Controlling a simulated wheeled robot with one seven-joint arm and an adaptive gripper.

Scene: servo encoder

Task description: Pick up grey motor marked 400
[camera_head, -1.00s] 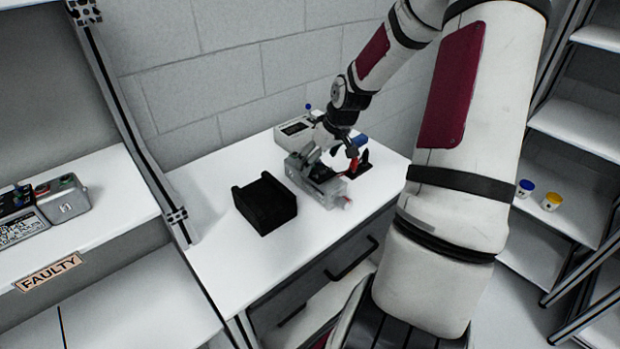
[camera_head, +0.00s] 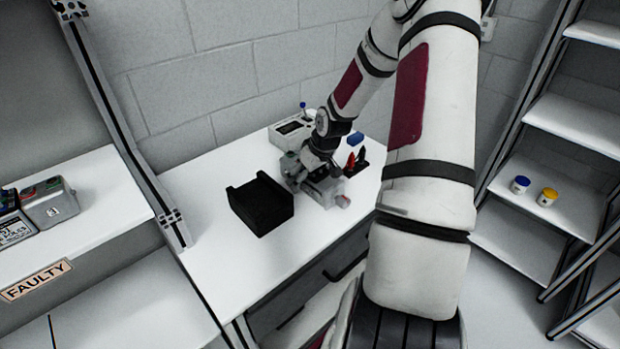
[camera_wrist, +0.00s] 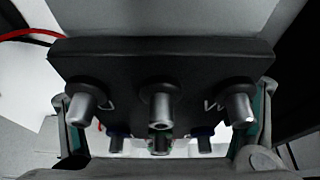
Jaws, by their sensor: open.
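My gripper (camera_head: 308,178) points down at a grey device (camera_head: 330,192) with a pale knob on the white workbench. In the wrist view, its open fingers stand on either side of a block with a dark face (camera_wrist: 130,62) and several metal connector posts. I cannot tell whether the fingers touch the block. The arm hides part of this spot in the head view. Another grey unit (camera_head: 52,207) with coloured terminals on top sits on the left shelf. I cannot read a 400 marking on either.
A black open-topped holder (camera_head: 262,210) stands left of my gripper. A grey-white box (camera_head: 288,133) is behind it, and red and black tools (camera_head: 356,163) are to its right. A FAULTY label (camera_head: 36,280) is on the left shelf. The front bench is clear.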

